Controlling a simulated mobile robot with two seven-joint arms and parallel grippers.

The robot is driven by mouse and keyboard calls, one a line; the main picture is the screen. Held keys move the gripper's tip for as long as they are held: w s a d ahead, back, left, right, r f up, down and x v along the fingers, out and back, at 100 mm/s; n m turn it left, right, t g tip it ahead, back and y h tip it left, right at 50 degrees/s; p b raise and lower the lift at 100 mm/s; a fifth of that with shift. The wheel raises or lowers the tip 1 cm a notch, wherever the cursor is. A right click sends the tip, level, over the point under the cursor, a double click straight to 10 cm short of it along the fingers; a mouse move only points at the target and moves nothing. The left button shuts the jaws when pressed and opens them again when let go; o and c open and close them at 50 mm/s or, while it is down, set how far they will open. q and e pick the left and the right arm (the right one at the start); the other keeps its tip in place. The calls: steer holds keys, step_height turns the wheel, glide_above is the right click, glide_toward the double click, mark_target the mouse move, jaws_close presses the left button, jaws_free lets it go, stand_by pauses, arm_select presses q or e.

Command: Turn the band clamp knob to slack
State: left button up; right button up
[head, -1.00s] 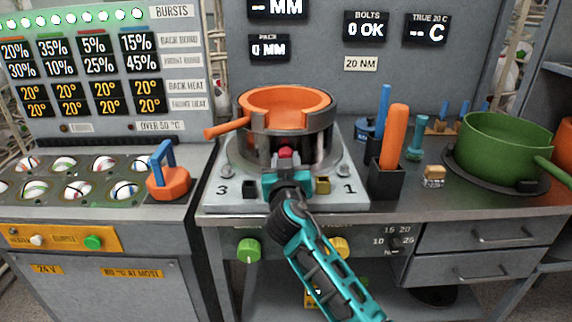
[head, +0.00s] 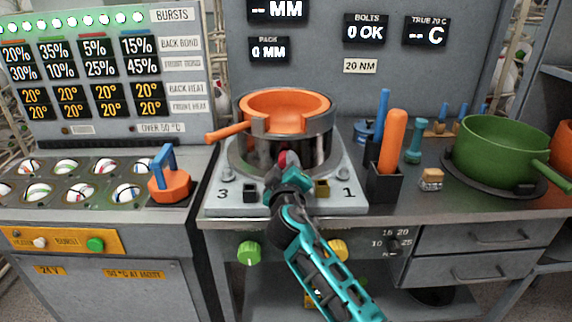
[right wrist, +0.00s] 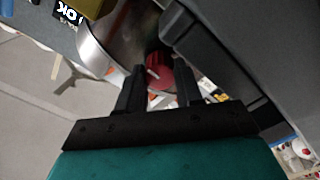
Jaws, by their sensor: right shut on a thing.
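The band clamp knob (head: 287,158) is small and red, on the front of the grey metal band (head: 318,150) around the press. In the right wrist view the red knob (right wrist: 158,72) shows a pale line across it and sits between the fingers. My right gripper (right wrist: 160,82) is shut on the knob, and in the head view the gripper (head: 283,168) hides the knob's lower part. My left gripper is not in view.
An orange pot-like ring with a handle (head: 225,132) sits on top of the press. An orange-handled tool (head: 393,140) stands in a black holder to the right. A green pot (head: 505,145) is at the far right, and a blue-handled orange thing (head: 170,185) is at the left.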

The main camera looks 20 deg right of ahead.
steer(key=shift+n, duration=0.3)
steer(key=o, duration=1)
steer(key=shift+o, duration=0.2)
